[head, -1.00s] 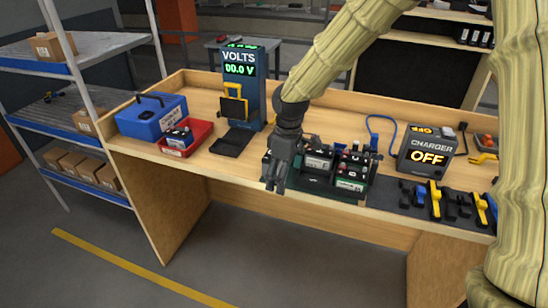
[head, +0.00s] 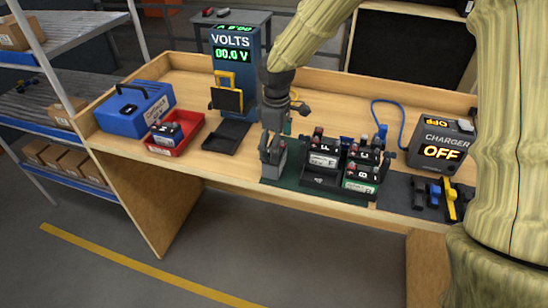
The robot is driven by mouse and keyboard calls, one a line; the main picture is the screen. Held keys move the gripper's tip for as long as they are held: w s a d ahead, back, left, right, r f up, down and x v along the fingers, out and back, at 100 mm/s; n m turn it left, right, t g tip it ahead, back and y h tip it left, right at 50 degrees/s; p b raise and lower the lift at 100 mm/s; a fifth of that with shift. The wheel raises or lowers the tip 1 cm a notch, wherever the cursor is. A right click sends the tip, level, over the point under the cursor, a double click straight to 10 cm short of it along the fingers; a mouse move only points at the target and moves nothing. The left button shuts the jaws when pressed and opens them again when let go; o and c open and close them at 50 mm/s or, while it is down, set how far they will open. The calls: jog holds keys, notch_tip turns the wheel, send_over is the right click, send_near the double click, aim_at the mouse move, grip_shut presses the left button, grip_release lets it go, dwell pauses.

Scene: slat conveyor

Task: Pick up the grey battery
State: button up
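A small grey block that looks like the grey battery (head: 278,160) stands at the left end of the dark green tray (head: 310,187) on the bench. My gripper (head: 272,153) points down at it, with its fingers at the block's upper part. The fingers and the block overlap in similar greys, so I cannot tell whether the fingers close on it or only stand beside it. Part of the block is hidden by the gripper. Several black batteries with white labels (head: 322,160) stand in the tray to the right, one with a green label (head: 361,180).
Left of my gripper are a voltmeter stand (head: 232,75) reading 00.0 V, a red bin (head: 175,139) holding a battery, and a blue case (head: 135,109). A charger (head: 441,142) showing OFF and a dark mat with clamps (head: 426,195) are on the right.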

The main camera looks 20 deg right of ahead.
jog(key=shift+s+a+f+p, duration=0.15)
jog(key=shift+s+f+p, duration=0.1)
jog(key=shift+f+p, duration=0.4)
jog(key=shift+a+f+p, duration=0.1)
jog(key=shift+f+p, duration=0.35)
jog(key=shift+f, duration=1.65)
jog(key=c, duration=1.1)
